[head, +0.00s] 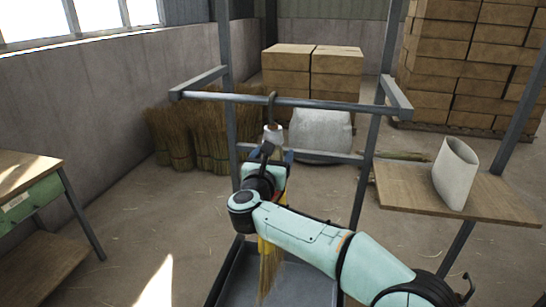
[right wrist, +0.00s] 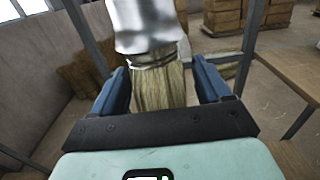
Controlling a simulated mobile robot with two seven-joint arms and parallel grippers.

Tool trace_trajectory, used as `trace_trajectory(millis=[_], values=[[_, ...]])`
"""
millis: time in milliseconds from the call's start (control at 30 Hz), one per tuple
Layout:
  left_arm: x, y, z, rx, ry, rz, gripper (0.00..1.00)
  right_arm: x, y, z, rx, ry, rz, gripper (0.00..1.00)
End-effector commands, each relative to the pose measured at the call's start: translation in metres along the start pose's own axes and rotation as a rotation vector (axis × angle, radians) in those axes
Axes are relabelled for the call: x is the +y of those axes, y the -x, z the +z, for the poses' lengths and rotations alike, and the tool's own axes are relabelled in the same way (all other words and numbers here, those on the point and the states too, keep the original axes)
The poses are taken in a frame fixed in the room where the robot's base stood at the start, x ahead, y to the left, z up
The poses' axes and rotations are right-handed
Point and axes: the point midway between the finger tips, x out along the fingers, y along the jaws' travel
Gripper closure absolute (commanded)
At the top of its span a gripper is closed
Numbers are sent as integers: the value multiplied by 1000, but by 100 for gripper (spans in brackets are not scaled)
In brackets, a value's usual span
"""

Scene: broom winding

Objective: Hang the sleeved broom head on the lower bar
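The broom head hangs upright below the front bar (head: 330,104) of the grey frame, with a dark hook (head: 271,99) at that bar. Its pale sleeve (head: 272,133) covers the top; it looks silvery in the right wrist view (right wrist: 145,25). The straw (head: 268,270) points down, its middle hidden by my right arm. A lower crossbar (head: 335,157) runs behind, between the uprights. My right gripper (head: 270,154) is at the broom head just below the sleeve. In the right wrist view its blue fingers stand apart on either side of the straw (right wrist: 160,88), with small gaps. My left gripper is out of view.
A wooden side shelf (head: 400,190) at right bears another pale sleeve (head: 455,172). A grey tray (head: 300,287) lies low in the frame. Straw bundles (head: 205,140), a pale sack (head: 320,130) and cartons (head: 310,70) stand behind. A workbench (head: 25,175) stands at left.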

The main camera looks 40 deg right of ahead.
Motion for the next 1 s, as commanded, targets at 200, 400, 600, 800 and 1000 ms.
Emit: trace_trajectory(millis=[200,400,600,800,1000], values=[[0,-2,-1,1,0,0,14,1,8,-1,3,1,2,24],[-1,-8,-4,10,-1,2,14,1,45,-1,0,0,5,24],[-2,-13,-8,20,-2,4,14,1,91,-1,0,-1,5,24],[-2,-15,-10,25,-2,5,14,1,122,0,0,-1,2,24],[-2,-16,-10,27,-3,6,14,0,134,0,0,0,1,24]])
